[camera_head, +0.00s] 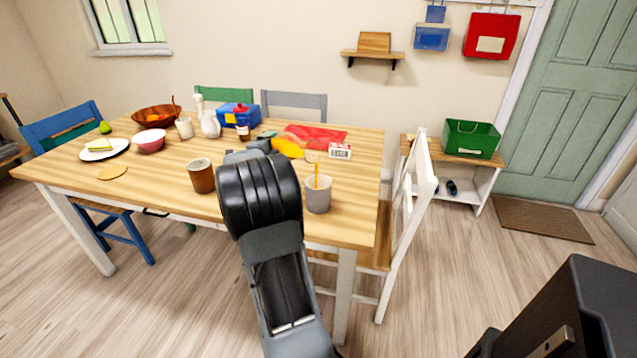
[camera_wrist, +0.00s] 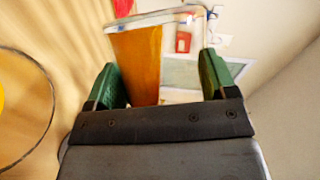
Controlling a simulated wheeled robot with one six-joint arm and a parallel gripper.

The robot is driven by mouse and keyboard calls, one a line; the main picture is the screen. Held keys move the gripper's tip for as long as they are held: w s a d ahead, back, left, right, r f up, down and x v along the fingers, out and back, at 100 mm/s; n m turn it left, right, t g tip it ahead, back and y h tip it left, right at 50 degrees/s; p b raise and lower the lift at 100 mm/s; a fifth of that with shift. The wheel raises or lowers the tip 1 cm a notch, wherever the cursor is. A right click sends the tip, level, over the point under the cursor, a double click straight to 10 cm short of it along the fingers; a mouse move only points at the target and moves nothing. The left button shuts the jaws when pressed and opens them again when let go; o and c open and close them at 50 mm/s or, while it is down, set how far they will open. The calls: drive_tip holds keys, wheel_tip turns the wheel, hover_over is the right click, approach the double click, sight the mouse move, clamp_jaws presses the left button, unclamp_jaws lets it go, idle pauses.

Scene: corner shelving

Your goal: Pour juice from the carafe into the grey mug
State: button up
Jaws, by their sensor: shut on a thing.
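The grey mug (camera_head: 318,199) stands upright near the table's front edge, just right of my arm in the head view. A thin orange stream (camera_head: 316,172) runs down into its mouth. The clear carafe, with orange juice (camera_head: 288,148) in it, is tilted above and behind the mug, partly hidden by my arm. In the wrist view, my gripper (camera_wrist: 160,80) is shut on the carafe (camera_wrist: 137,55), its green fingers on both sides. The juice lies to one side of the glass. The juice level inside the mug is hidden.
A brown cup (camera_head: 202,177) stands left of my arm. A small white box (camera_head: 340,151) and a red cloth-like item (camera_head: 318,136) lie behind the mug. A white chair (camera_head: 413,190) stands at the table's right side. The table's left front is mostly clear.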

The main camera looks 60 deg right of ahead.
drive_tip(key=shift+r, duration=0.15)
drive_tip(key=shift+w+r+p, duration=0.15)
drive_tip(key=shift+r+p, duration=0.4)
drive_tip(key=shift+p, duration=0.7)
drive_tip(key=n+p, duration=0.1)
drive_tip(key=p, duration=0.1)
drive_tip(key=shift+w+r+p, duration=0.15)
drive_tip(key=shift+w+p, duration=0.05)
drive_tip(key=shift+p, duration=0.1)
drive_tip(key=shift+s+f+n+g+y+p, duration=0.15)
drive_tip(key=shift+f+n+g+y+p, duration=0.25)
drive_tip(key=shift+p, duration=0.75)
drive_tip(key=shift+f+n, duration=0.35)
drive_tip(key=shift+n, duration=0.05)
drive_tip(key=shift+s+p, duration=0.1)
drive_tip(key=shift+p, duration=0.3)
drive_tip(key=shift+f+p, duration=0.1)
drive_tip(key=shift+p, duration=0.2)
